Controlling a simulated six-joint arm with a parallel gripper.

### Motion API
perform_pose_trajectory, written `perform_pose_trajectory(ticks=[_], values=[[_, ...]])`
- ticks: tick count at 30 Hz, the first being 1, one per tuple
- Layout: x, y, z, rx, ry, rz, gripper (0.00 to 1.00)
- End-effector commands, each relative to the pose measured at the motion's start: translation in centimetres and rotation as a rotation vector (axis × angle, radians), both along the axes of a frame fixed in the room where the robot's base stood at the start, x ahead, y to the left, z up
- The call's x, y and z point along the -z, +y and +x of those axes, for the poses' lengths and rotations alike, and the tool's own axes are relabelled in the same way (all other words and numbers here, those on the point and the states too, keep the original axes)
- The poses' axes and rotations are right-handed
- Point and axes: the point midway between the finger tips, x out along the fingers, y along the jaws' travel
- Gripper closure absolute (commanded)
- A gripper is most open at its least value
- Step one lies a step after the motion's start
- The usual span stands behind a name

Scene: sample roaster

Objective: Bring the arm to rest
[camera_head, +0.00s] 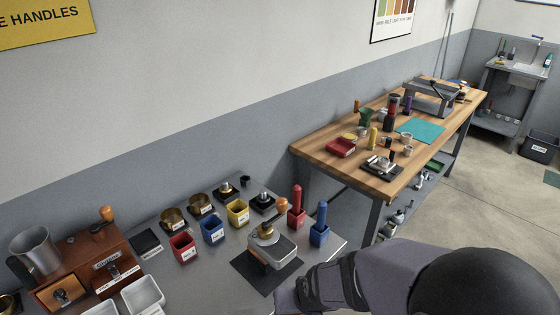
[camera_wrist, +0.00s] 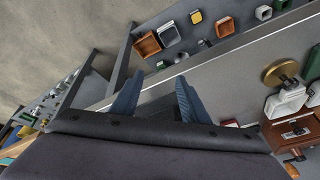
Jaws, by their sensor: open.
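My gripper (camera_wrist: 158,78) shows in the wrist view with its two blue-grey fingers apart and nothing between them. It is open and hangs over the front edge of the steel table, with a lower shelf seen past the fingertips. In the head view my arm's dark links fill the bottom right, in front of the steel table (camera_head: 205,275). The fingers cannot be made out in that view.
On the steel table are a small machine (camera_head: 272,250) on a black mat, red (camera_head: 183,247) and blue (camera_head: 213,229) cups, a metal jug (camera_head: 35,255) and a brown roaster (camera_head: 100,255). A wooden bench (camera_head: 330,150) stands behind. Open floor (camera_head: 500,205) lies at right.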

Motion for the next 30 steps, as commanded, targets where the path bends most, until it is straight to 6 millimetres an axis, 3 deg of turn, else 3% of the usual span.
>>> perform_pose_trajectory(ticks=[1, 3, 6, 10, 15, 30], values=[[-1.1, -2.3, -1.0, 0.025, 0.049, -0.020, 0.59], [-1.8, -4.8, -2.8, 0.044, 0.121, -0.050, 0.59], [-2.7, -7.6, -5.2, 0.071, 0.211, -0.085, 0.59], [-3.7, -10.0, -7.6, 0.096, 0.292, -0.116, 0.59], [-4.1, -11.2, -9.1, 0.110, 0.338, -0.132, 0.59], [-4.1, -11.2, -9.1, 0.109, 0.341, -0.133, 0.59]])
